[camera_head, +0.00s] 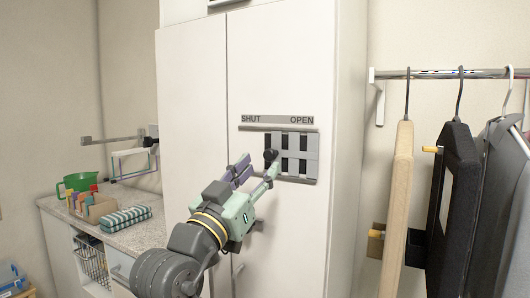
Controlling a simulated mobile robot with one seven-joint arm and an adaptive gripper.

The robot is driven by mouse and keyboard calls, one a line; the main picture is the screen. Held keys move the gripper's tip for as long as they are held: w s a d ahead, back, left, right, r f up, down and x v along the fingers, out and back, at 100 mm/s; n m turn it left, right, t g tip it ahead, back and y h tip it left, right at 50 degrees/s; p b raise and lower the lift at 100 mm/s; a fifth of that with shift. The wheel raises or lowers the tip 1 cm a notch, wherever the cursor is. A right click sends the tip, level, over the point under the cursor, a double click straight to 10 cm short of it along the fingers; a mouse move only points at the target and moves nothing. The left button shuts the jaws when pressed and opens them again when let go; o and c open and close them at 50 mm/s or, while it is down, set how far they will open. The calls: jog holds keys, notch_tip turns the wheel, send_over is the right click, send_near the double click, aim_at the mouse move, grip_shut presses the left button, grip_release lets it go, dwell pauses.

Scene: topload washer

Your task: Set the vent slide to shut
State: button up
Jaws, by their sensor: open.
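The vent slide (302,143) is a grey slotted plate on the front of a tall white cabinet, with dark gaps showing between its bars. A label strip (277,120) above it reads SHUT at the left and OPEN at the right. A dark round knob (270,155) sits at the left part of the vent. My gripper (256,168) is open in front of the vent, its fingers pointing up toward the knob. One fingertip is close beside the knob; I cannot tell whether it touches. My gripper hides the vent's lower left corner.
The white cabinet (285,60) fills the middle. At the right, clothes (455,200) hang from a rail (440,73).

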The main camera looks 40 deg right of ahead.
aim_at(268, 157)
jog(key=shift+p+x, duration=0.55)
jog(key=shift+x, duration=1.75)
jog(key=shift+a, duration=0.1)
grip_shut()
